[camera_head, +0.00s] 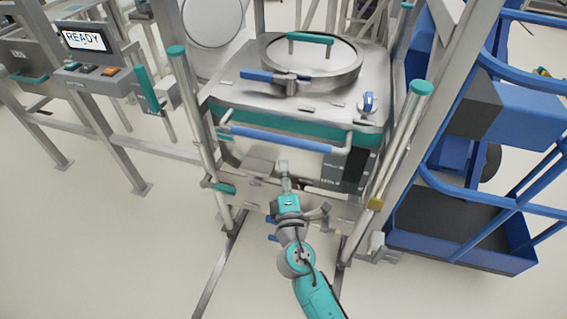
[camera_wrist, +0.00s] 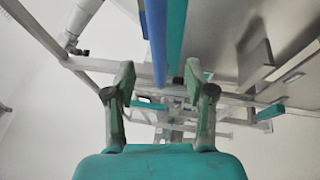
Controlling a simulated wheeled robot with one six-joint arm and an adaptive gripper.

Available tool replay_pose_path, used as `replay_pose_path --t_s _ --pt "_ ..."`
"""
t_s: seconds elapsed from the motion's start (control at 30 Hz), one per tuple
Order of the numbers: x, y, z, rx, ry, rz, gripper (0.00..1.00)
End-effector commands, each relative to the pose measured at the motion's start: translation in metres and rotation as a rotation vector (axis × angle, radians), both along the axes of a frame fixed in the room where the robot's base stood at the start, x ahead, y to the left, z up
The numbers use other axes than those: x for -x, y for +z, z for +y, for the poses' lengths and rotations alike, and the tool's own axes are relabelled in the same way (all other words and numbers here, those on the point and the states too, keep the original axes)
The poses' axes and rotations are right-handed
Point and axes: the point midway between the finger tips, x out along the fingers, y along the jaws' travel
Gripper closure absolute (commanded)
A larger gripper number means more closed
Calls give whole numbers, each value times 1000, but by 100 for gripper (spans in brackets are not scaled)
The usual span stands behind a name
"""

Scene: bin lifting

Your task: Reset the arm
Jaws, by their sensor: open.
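My arm (camera_head: 296,258) with teal covers reaches up from the bottom of the head view, toward the front of a metal bin (camera_head: 285,93). My gripper (camera_head: 284,172) is at the lower front of the bin, below its blue handle bar (camera_head: 280,140). In the wrist view my gripper (camera_wrist: 158,82) shows two green-padded fingers standing well apart. Nothing is held between them. The blue bar (camera_wrist: 156,45) passes above and behind the fingers in that view. Whether any finger touches the frame cannot be told.
A panel reading READY (camera_head: 86,40) stands on a metal frame at the left. A blue cart (camera_head: 460,262) stands close on the right. Metal posts (camera_head: 408,140) flank the bin. Pale floor (camera_head: 120,250) is clear at the lower left.

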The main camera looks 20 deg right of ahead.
Motion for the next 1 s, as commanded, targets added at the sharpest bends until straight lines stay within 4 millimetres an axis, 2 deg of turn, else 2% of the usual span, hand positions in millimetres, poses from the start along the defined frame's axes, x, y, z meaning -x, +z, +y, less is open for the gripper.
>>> replay_pose_path --t_s 0.57,0.67,0.77,0.87,1.0 --pt "3 -1 0 0 0 0 45" --pt "9 -7 0 -17 8 11 45" --pt "27 -26 -2 -70 36 40 45" --pt "58 -51 -4 -163 77 82 45" --pt "109 -82 -5 -325 136 142 45"
